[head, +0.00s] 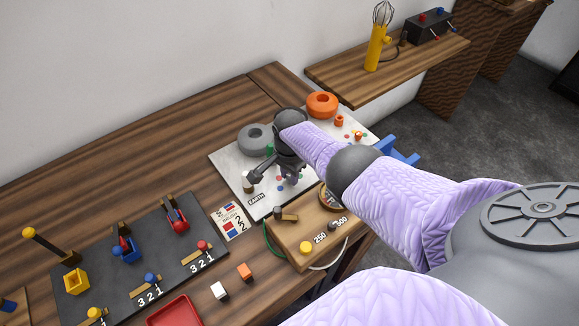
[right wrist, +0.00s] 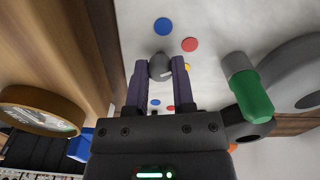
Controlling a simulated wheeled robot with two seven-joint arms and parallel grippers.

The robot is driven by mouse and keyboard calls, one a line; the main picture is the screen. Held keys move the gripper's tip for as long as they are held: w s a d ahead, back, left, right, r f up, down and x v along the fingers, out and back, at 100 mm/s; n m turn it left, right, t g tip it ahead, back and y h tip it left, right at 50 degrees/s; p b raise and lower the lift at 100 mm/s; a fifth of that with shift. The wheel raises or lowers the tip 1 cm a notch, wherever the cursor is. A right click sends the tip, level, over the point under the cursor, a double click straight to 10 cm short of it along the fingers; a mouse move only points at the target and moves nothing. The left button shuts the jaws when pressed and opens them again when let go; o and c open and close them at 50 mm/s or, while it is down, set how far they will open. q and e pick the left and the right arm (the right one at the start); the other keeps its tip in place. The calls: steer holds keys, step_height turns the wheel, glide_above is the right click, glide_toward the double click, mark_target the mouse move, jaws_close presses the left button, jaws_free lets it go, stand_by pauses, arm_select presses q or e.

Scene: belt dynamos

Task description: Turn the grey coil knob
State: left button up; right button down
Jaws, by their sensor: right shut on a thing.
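My right gripper (right wrist: 159,70) is shut on a small grey knob (right wrist: 160,64), held between its two purple fingertips in the right wrist view. In the head view, my right gripper (head: 289,174) reaches down over the pale board (head: 225,160), and my own wrist hides the knob. The grey coil (head: 255,138) lies on this board to the left of my wrist. It also shows at the right of the right wrist view (right wrist: 292,72). A green-capped post (right wrist: 250,92) stands between the coil and my fingers. My left gripper is not in view.
An orange coil (head: 322,104) sits on the board's far side. A wooden box (head: 290,238) with a dial and yellow button stands nearer. A dark panel with levers (head: 150,255), a red tray (head: 174,314) and loose cubes (head: 219,291) occupy the table's near left.

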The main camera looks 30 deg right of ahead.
steer(key=shift+w, duration=0.1)
steer(key=shift+c, duration=2.3)
jaws_free()
steer(key=shift+r, duration=0.15)
step_height(320, 180, up, 10)
steer(key=p, duration=0.7)
steer(key=shift+f, duration=0.2)
